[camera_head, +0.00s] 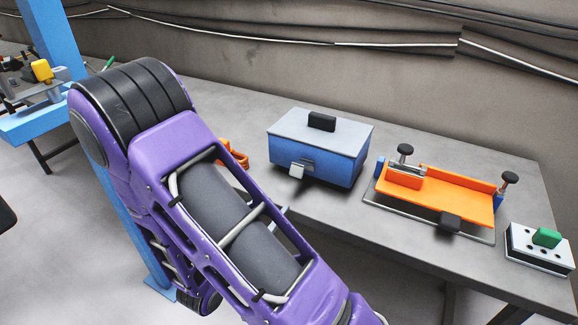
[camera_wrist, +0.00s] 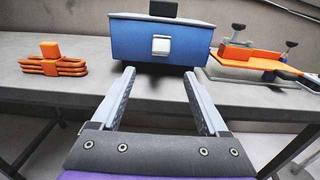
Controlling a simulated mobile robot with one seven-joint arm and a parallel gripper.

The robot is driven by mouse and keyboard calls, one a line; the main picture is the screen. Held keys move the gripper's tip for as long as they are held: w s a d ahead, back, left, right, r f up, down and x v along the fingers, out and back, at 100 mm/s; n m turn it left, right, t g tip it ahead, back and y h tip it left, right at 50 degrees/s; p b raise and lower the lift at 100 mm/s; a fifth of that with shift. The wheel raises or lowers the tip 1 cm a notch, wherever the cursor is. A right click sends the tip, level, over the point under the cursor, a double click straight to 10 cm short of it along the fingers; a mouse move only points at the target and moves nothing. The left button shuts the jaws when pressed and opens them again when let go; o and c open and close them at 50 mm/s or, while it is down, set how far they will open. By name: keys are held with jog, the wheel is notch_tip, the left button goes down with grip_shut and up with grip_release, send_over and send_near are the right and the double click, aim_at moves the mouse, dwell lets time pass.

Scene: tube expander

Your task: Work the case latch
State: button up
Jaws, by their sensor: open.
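The case is a blue box (camera_head: 315,162) with a grey lid and a black handle (camera_head: 321,121) on top, standing on the table. It also shows in the wrist view (camera_wrist: 190,44). Its latch is a light plate (camera_head: 297,168) on the front face, seen as a pale square (camera_wrist: 161,46) in the wrist view. The lid lies flat on the box. My gripper (camera_wrist: 159,78) is open and empty, with its fingers spread in front of and below the latch, pointing at the case. In the head view my purple arm hides most of the gripper.
The grey table (camera_head: 395,250) carries an orange tool (camera_wrist: 53,63) left of the case. An orange tray fixture (camera_head: 450,195) with black knobs stands to the right. A white block with a green piece (camera_head: 540,245) sits at the right end. The tabletop before the case is clear.

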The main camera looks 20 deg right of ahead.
aim_at(297, 173)
jog(key=x, duration=1.7)
jog(key=shift+d+r+p, duration=0.1)
jog(key=shift+p, duration=0.2)
grip_shut()
dwell(0.5)
